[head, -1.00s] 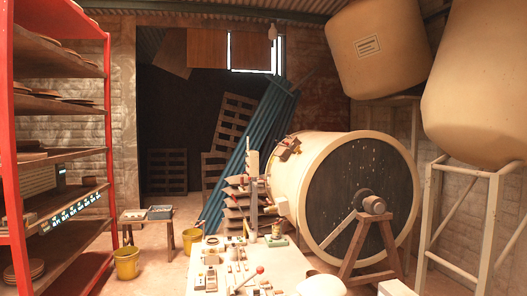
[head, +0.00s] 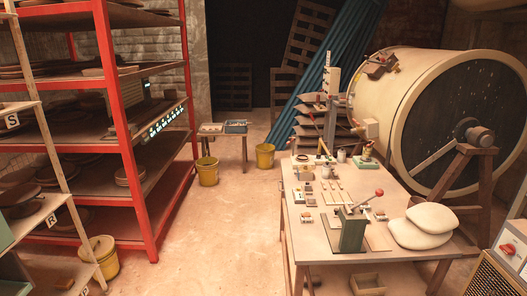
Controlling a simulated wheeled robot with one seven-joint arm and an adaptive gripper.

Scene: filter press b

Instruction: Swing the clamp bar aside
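A large cream drum (head: 398,92) with a dark round end (head: 473,132) lies on a wooden stand at the right. A small metal and brown fitting (head: 381,63) sits on its upper left side. It may hold the clamp bar, but it is too small to tell. A green hand press (head: 353,230) with a red-knobbed lever (head: 378,192) stands on the worktable (head: 309,235). I cannot pick out a clamp bar for certain. My gripper is not in view.
Small tools cover much of the worktable, with pale sacks (head: 425,224) at its right. A red shelf rack (head: 122,120) stands left. Yellow buckets (head: 265,156) and a small bench (head: 243,137) stand behind. The floor (head: 220,235) between rack and table is largely clear.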

